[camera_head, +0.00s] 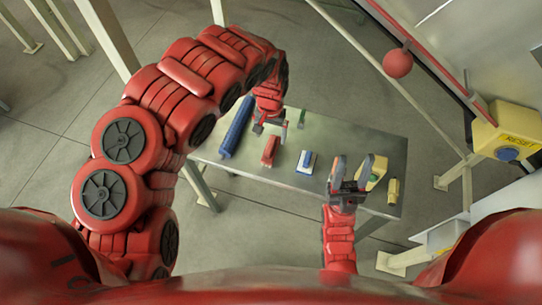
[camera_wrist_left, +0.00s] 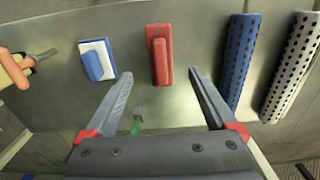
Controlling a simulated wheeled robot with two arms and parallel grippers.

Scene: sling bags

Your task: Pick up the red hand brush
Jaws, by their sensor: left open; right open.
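The red hand brush (camera_head: 269,150) lies on the metal table (camera_head: 330,132), between a blue perforated piece and a blue-and-white brush. In the left wrist view the red brush (camera_wrist_left: 161,54) lies upright in the picture, just beyond the gap between my fingertips. My left gripper (camera_head: 270,127) is open and empty above the table, close to the red brush on its far side in the head view.
The blue-and-white brush (camera_head: 306,161) lies right of the red brush. The blue perforated piece (camera_head: 237,127) lies left; a white perforated one (camera_wrist_left: 292,65) shows beside it in the wrist view. A yellow item (camera_head: 377,172) and yellow bottle (camera_head: 393,190) stand near my right gripper.

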